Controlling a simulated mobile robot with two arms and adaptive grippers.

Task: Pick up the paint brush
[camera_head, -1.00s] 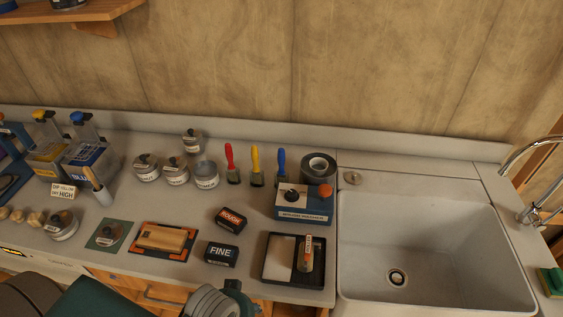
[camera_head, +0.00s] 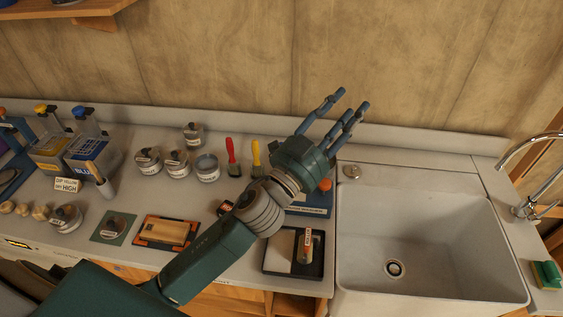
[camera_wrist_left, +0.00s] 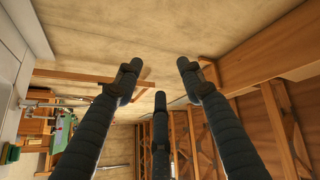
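Small brush-like tools with a red handle (camera_head: 231,157) and a yellow handle (camera_head: 256,158) stand at the back of the counter in the head view. A tan-handled stick (camera_head: 96,172), perhaps a brush, stands at the left by the blue-labelled container. I cannot tell which one is the paint brush. My left gripper (camera_head: 347,105) is raised above the counter, right of the red and yellow handles, its fingers pointing up toward the wall. In the left wrist view its fingers (camera_wrist_left: 160,75) are spread and empty. The blue-handled tool is hidden behind my left arm. My right gripper is not in view.
A white sink (camera_head: 430,235) with a faucet (camera_head: 530,185) lies at the right. Cans (camera_head: 207,168), a sanding block (camera_head: 165,233) and a black tray (camera_head: 268,265) crowd the counter. A wooden shelf (camera_head: 70,10) hangs at upper left.

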